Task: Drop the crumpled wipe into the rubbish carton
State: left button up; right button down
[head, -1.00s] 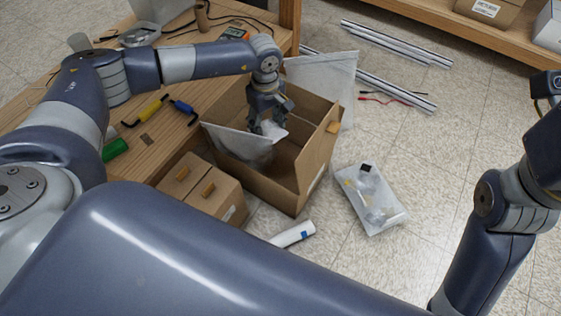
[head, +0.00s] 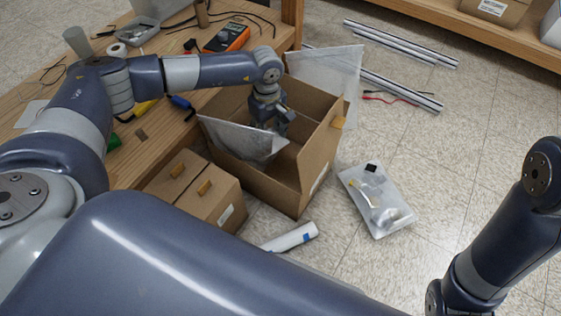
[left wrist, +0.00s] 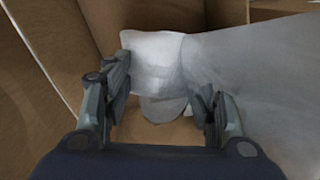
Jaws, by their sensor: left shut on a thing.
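The rubbish carton (head: 312,165) is a tall open brown box on the floor beside the wooden bench. My left gripper (head: 273,130) reaches down into its mouth, with the fingertips partly hidden by a translucent plastic sheet (head: 240,142) that sticks up from the carton. In the left wrist view, my left gripper (left wrist: 165,100) is shut on the crumpled wipe (left wrist: 152,62), a whitish soft lump between the fingers. Carton walls surround it there, and the sheet (left wrist: 270,85) lies close at the right. My right gripper is out of view.
A smaller closed carton (head: 200,195) stands at the left, with a white roll (head: 290,237) near it. A clear bag of parts (head: 377,200) lies right of the rubbish carton. Aluminium extrusions (head: 400,90) lie behind. The floor at the right is largely clear.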

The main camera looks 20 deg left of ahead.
pick_arm(q)
jog(key=o, duration=1)
notch_tip(320, 180, up, 12)
dwell(0.4)
